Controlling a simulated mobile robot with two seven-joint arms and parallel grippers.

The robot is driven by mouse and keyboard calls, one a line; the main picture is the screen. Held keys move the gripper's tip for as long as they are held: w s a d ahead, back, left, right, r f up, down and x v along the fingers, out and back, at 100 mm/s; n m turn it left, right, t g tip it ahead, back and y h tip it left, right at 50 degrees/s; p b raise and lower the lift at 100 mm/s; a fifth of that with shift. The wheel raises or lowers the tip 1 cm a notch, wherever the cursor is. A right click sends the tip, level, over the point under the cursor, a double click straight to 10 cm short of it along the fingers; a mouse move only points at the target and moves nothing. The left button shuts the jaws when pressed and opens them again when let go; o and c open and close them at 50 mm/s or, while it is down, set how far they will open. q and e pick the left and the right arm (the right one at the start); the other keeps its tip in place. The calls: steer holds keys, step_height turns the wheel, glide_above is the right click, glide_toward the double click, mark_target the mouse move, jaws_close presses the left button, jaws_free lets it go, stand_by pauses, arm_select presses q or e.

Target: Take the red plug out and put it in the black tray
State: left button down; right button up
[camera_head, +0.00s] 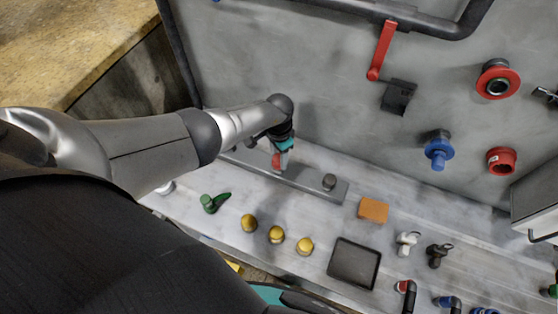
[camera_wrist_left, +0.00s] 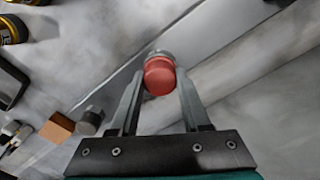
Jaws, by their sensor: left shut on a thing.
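The red plug (camera_wrist_left: 160,76) sits between the two fingers of my left gripper (camera_wrist_left: 158,88) in the left wrist view, and the gripper is shut on it. In the head view a bit of the red plug (camera_head: 276,161) shows beside my left gripper (camera_head: 284,160), over the grey strip (camera_head: 300,181). I cannot tell whether the plug is still seated in the strip. The black tray (camera_head: 333,262) lies empty on the marble-look worktop, in front of the strip and to the right of my left gripper. My right gripper is not in view.
A dark grey plug (camera_head: 329,182) stands on the strip's right part. An orange block (camera_head: 373,209) lies behind the tray. Several yellow knobs (camera_head: 276,235) and a green handle (camera_head: 214,202) stand left of the tray. White (camera_head: 407,242) and black (camera_head: 438,254) fittings stand to its right.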

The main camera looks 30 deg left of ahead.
arm_select(q)
steer(key=shift+s+d+n, duration=0.1)
steer(key=shift+n, duration=1.1)
steer(key=shift+n, duration=0.5)
steer(key=shift+n, duration=0.3)
steer(key=shift+c, duration=1.4)
jaws_free()
steer(key=shift+c, duration=0.4)
